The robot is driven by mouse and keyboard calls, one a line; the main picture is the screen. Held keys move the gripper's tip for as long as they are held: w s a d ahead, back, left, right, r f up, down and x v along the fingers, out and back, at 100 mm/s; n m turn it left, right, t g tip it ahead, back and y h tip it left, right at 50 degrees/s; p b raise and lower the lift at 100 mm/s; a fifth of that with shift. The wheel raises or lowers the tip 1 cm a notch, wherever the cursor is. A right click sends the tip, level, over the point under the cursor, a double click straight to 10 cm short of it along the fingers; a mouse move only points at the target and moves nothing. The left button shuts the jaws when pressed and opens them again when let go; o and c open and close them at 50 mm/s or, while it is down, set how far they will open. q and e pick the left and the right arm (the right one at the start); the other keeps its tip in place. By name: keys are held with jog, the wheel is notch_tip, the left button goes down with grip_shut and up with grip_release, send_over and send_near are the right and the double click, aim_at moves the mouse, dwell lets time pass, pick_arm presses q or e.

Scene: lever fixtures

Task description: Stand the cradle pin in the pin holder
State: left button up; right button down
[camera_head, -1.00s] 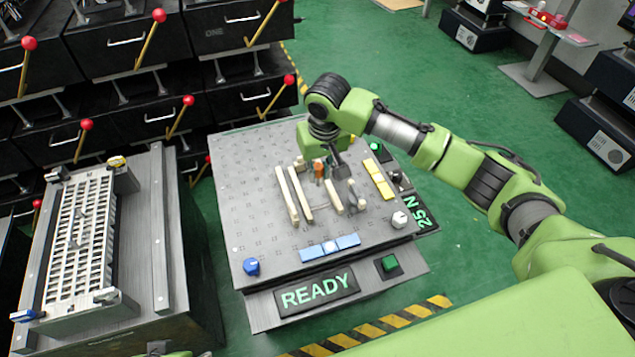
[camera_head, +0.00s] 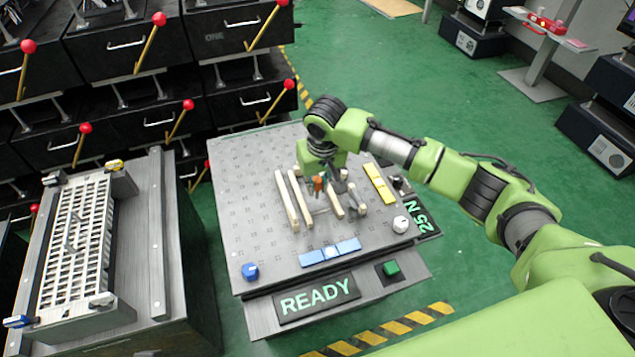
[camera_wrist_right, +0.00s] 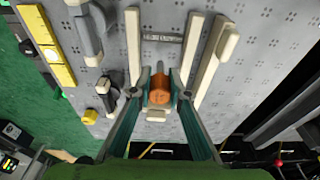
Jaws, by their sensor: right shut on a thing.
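An orange-brown round pin (camera_wrist_right: 160,90), which I take for the cradle pin, sits between the teal fingers of my right gripper (camera_wrist_right: 161,80), seen nearly end-on in the right wrist view. The gripper is shut on it. In the head view the pin (camera_head: 318,184) is a small orange spot beneath my right gripper (camera_head: 324,174), over the grey perforated worktop (camera_head: 240,200). Cream bars (camera_head: 286,199) lie on either side of it. A grey crosspiece (camera_wrist_right: 162,38) lies beyond the pin in the wrist view. I cannot tell which part is the pin holder. My left gripper is not visible.
Yellow blocks (camera_head: 379,184), a white knob (camera_head: 401,224), blue blocks (camera_head: 330,251) and a blue knob (camera_head: 250,271) line the worktop edges. Grey lever parts (camera_wrist_right: 86,38) stand beside the bars. A white grid rack (camera_head: 75,243) stands left. The worktop's left part is clear.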

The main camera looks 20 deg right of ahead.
jog(key=shift+f, duration=0.3)
jog(key=c, duration=1.9)
grip_release()
